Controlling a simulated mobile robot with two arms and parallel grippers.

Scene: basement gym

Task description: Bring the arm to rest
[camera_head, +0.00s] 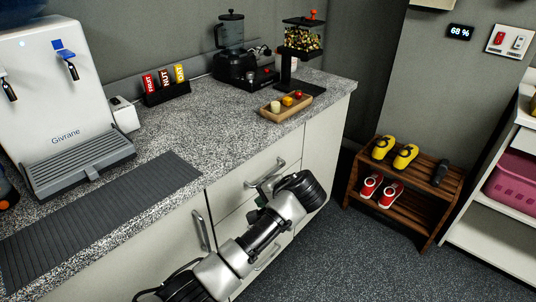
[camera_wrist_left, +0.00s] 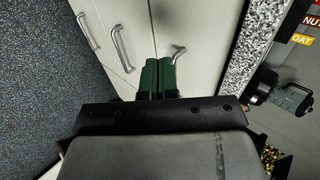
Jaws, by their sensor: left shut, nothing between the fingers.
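My left arm (camera_head: 240,250) comes in from the bottom left of the head view and reaches in front of the cabinet fronts, below the counter edge. My left gripper (camera_wrist_left: 157,75) shows two green fingers side by side in the left wrist view, shut with nothing between them. In the head view only a little green of the fingers (camera_head: 262,201) shows beside the wrist, close to a drawer handle (camera_head: 265,174). I cannot tell whether they touch the cabinet. My right gripper is in neither view.
A wooden shoe rack (camera_head: 410,180) and white shelf (camera_head: 490,240) stand right. Carpet (camera_head: 370,250) between is clear.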

